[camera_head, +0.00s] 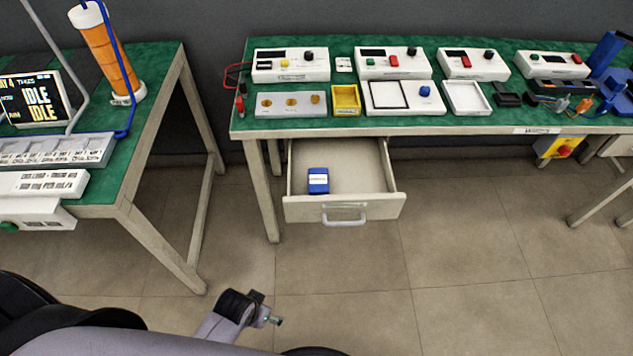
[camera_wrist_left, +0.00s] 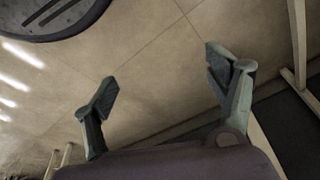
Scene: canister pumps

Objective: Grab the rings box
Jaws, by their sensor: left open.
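A small blue box with a white label (camera_head: 318,180), likely the rings box, lies in the open drawer (camera_head: 344,210) toward its left side. Its label is too small to read. My left gripper (camera_wrist_left: 161,72) shows in the left wrist view with its fingers spread and nothing between them, over bare floor. In the head view my left arm lies along the bottom edge, well in front of the drawer and not touching it. The box does not show in the left wrist view. My right gripper is in neither view.
The drawer, with a handle (camera_head: 345,219), hangs under a green-topped bench (camera_head: 450,119) holding several instruments and a yellow tray (camera_head: 346,100). Another green bench (camera_head: 150,60) stands at left, its leg (camera_head: 165,250) near my arm. The floor (camera_head: 450,250) before the drawer is clear.

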